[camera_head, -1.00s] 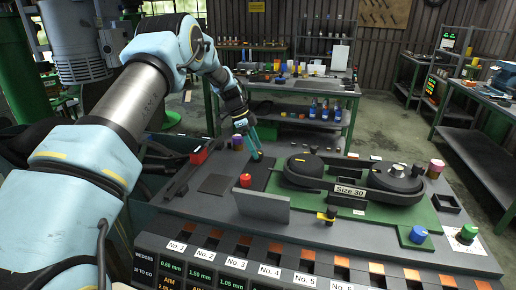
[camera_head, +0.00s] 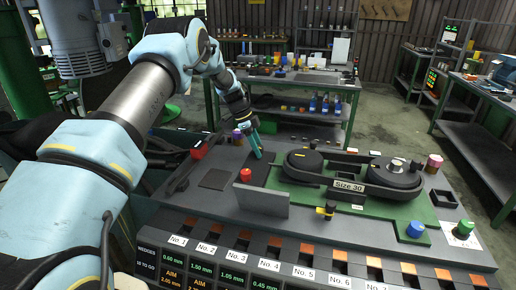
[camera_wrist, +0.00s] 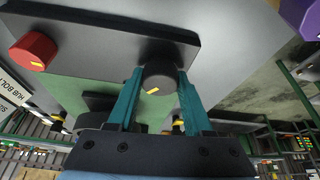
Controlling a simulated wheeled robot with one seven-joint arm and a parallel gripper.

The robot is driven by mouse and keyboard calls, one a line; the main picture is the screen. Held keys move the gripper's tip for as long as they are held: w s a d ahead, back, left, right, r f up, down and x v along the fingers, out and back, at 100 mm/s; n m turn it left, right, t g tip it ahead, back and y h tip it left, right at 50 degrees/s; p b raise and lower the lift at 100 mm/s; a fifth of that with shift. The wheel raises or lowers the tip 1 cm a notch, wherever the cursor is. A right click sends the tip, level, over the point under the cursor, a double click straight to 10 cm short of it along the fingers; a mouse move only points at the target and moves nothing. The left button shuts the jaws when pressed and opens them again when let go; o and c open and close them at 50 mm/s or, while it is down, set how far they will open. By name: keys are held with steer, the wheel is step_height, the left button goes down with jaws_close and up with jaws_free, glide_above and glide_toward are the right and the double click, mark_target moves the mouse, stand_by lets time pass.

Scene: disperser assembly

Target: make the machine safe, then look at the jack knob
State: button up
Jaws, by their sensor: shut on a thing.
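My gripper (camera_head: 258,156) is over the far left part of the machine bench in the head view. In the wrist view its teal fingers (camera_wrist: 160,90) are shut on a black knob with a yellow mark (camera_wrist: 160,76), which stands on a dark plate. A red knob (camera_wrist: 33,50) is at the left of the same plate, apart from the fingers. The red knob also shows in the head view (camera_head: 246,175). The machine has a dark belt cover with a Size 30 label (camera_head: 349,187) on a green plate. I cannot tell which knob is the jack knob.
A grey upright plate (camera_head: 262,201) stands in front of the red knob. A yellow-and-black knob (camera_head: 326,210), a blue knob (camera_head: 415,230) and a green knob (camera_head: 464,228) are nearer the front and right. Numbered wedge slots (camera_head: 270,264) line the front edge.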

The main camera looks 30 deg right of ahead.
jaws_close()
steer(key=shift+f+n+b, duration=0.1)
steer(key=shift+n+b, duration=0.2)
steer(key=shift+b, duration=0.35)
